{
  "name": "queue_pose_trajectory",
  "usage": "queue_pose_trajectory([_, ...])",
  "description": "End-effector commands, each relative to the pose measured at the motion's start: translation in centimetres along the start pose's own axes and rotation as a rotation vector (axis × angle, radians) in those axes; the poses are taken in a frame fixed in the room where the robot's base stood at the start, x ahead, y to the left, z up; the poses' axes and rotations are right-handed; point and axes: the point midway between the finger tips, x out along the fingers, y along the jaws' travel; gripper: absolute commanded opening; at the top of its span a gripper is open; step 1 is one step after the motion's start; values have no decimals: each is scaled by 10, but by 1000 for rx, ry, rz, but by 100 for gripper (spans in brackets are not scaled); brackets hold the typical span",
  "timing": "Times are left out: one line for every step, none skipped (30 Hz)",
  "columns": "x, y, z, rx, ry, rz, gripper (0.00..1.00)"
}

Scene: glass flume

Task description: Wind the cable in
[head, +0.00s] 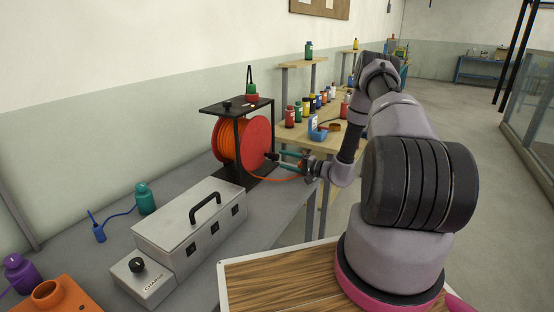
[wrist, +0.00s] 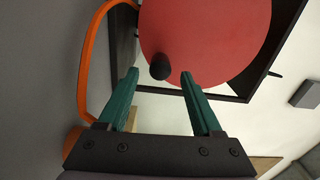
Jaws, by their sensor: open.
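The cable reel (head: 229,141) stands in a black frame (head: 238,106) on the grey bench, with orange cable wound on its drum. Its red side disc (head: 257,142) faces my arm and also fills the top of the wrist view (wrist: 215,40). A dark crank knob (wrist: 160,67) sticks out from the disc.
A wooden table (head: 330,140) with several bottles lies beyond the reel.

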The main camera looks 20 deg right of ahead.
Motion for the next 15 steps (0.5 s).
queue_pose_trajectory([-12, 0, -1, 1, 4, 1, 67])
queue_pose_trajectory([-17, 0, -1, 1, 3, 1, 67])
queue_pose_trajectory([-25, 0, -1, 1, 4, 1, 67])
queue_pose_trajectory([-29, 0, -1, 1, 3, 0, 67])
queue_pose_trajectory([-34, 0, -1, 1, 3, 0, 67])
queue_pose_trajectory([-40, 0, -1, 1, 3, 0, 67])
queue_pose_trajectory([-43, 0, -1, 0, 2, 0, 67])
queue_pose_trajectory([-46, 0, 0, 0, 2, 0, 67])
queue_pose_trajectory([-49, 0, -1, 0, 2, 0, 67])
queue_pose_trajectory([-51, 0, -1, 0, 2, 0, 67])
queue_pose_trajectory([-52, 0, -1, 0, 2, 0, 67])
queue_pose_trajectory([-54, 0, 0, 0, 1, 0, 67])
queue_pose_trajectory([-54, 0, 0, 0, 1, 0, 67])
queue_pose_trajectory([-54, 0, 0, 0, 0, 0, 67])
queue_pose_trajectory([-54, 0, 0, 0, 0, 0, 67])
